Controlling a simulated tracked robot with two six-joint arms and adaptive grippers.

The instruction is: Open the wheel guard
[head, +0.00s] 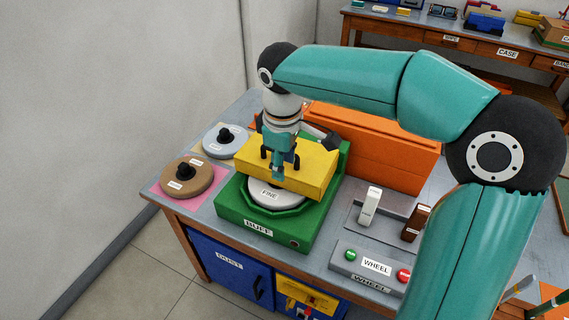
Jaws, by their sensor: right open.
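The wheel guard (312,177) is a yellow box-shaped cover on the green machine (245,215) labelled BUFF. It sits over the rear part of a pale wheel (270,196) marked FINE, whose front shows below the guard's front edge. My right gripper (277,170) points down at the guard's front left part, with its fingers open. It overlaps the guard in the head view, and I cannot tell whether it touches it. The guard's hinge is not clearly visible. My left gripper is not in view.
Two spare discs, grey (224,140) and brown (187,177), lie left of the machine. An orange panel (385,155) stands behind. A WHEEL switch box (368,268) and a holder with white and brown blocks (375,218) are at right. Walls close off the left.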

